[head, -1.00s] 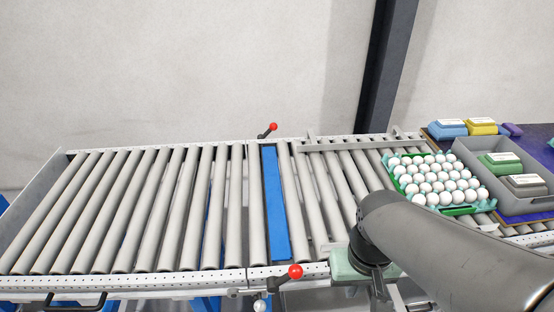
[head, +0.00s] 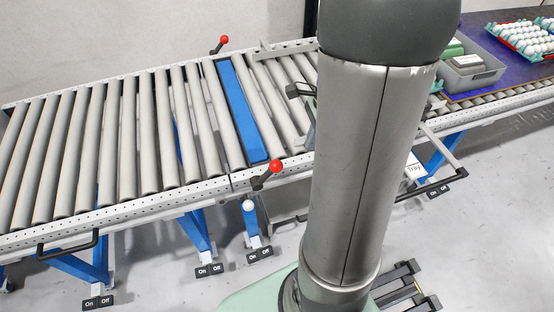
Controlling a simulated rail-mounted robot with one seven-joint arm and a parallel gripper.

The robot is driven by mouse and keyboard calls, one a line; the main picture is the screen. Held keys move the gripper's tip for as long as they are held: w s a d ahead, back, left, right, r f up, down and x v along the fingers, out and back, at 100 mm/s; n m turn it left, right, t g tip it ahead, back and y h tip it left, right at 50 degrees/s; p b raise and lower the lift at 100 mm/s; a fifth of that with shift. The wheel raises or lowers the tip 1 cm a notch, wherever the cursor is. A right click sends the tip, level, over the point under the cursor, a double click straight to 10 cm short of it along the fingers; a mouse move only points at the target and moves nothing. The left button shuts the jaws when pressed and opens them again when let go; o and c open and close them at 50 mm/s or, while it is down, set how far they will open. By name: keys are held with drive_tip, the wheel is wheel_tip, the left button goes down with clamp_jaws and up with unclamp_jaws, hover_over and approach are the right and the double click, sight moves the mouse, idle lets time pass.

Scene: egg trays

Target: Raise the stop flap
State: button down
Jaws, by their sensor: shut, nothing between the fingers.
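The stop flap, a long blue bar (head: 240,108), lies across the conveyor between two rollers. It looks about level with the roller tops. A black lever with a red knob (head: 275,167) stands at the near rail by the flap's near end. A second red knob (head: 224,40) sits at the far rail by its far end. My gripper (head: 293,90) shows only in part, as a dark tip jutting out left from behind my arm, over the rollers right of the flap. It looks shut and is apart from the flap and both knobs. My arm hides the rest.
The roller conveyor (head: 70,222) is empty left of the flap. A grey crate (head: 478,77) holding boxes stands at right, beyond my arm. Farther right are egg trays (head: 520,42). Black handles (head: 65,250) jut from the near side.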

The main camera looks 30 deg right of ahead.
drive_tip(key=shift+w+a+f, duration=0.15)
drive_tip(key=shift+a+f, duration=0.8)
drive_tip(key=shift+f, duration=0.25)
drive_tip(key=shift+w+a+f, duration=0.15)
drive_tip(key=shift+a+f, duration=0.85)
drive_tip(key=shift+f, duration=0.25)
drive_tip(key=shift+w+a+f, duration=0.15)
drive_tip(key=shift+a+f, duration=0.8)
drive_tip(key=shift+f, duration=0.25)
drive_tip(key=shift+p, duration=0.3)
